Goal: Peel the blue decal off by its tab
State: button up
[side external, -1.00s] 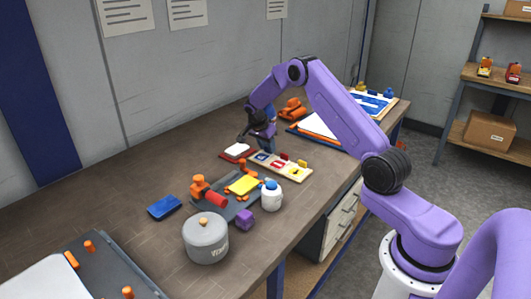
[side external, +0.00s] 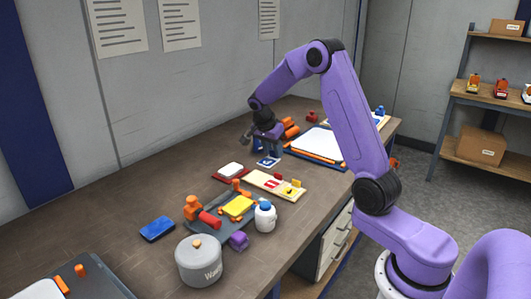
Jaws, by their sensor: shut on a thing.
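The blue decal (side external: 268,162), a small white-edged square with a blue sign, is off the cream board (side external: 260,183). It hangs just behind and above the board, toward the white panel. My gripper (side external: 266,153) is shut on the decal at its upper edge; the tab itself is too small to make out. The board lies flat on the bench, its left end bare. A red decal (side external: 272,184) and a yellow decal (side external: 290,190) remain on it, with small raised tabs at its right end.
A red pad with a white block (side external: 231,170) lies left of the board. In front are a grey tray (side external: 207,224) with orange fixtures, a white bottle (side external: 265,217) and a grey pot (side external: 199,264). A blue-edged white panel (side external: 318,143) lies behind right. Bench at back left is clear.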

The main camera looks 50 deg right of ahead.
jog(key=s+a+r, duration=0.2)
jog(key=s+r, duration=0.3)
jog(key=r, duration=0.1)
dwell(0.9)
dwell(0.6)
